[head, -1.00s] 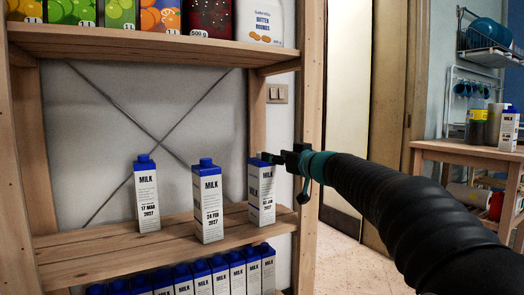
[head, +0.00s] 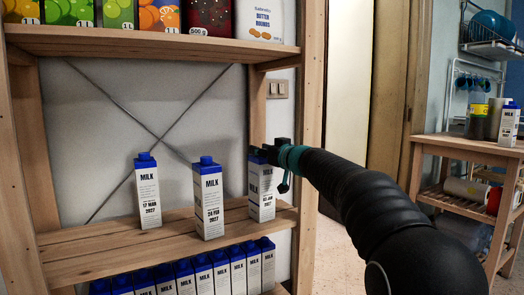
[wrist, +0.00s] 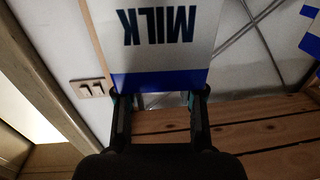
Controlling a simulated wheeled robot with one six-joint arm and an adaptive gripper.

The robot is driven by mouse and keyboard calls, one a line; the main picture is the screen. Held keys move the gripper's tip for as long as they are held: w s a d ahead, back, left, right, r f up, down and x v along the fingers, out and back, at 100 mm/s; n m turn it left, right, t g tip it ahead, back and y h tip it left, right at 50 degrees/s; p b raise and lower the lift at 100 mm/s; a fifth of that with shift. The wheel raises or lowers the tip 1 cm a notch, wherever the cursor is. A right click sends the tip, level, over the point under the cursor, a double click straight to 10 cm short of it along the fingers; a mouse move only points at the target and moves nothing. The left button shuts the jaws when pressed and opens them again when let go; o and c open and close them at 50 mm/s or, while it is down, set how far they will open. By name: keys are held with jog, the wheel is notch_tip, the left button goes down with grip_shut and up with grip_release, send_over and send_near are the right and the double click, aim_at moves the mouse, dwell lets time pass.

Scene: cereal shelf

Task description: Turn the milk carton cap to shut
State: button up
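Three milk cartons stand upright on the middle shelf board: a left carton (head: 148,195), a middle carton (head: 209,205) and a right carton (head: 262,195). The left and middle ones show blue caps on top. My gripper (head: 256,151) is at the top of the right carton and hides its cap in the head view. In the wrist view a milk carton (wrist: 160,40) appears upside down, its blue top edge just beyond the fingertips. My gripper (wrist: 160,100) has its two fingers apart there, with a gap between them. No cap can be made out clearly between them.
A row of milk cartons (head: 202,275) fills the shelf below. Juice boxes (head: 118,15) and other packs stand on the board above. The shelf's right upright (head: 309,120) is close beside my arm. Another carton (head: 509,126) stands on a wooden cart (head: 460,147) at right.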

grip_shut()
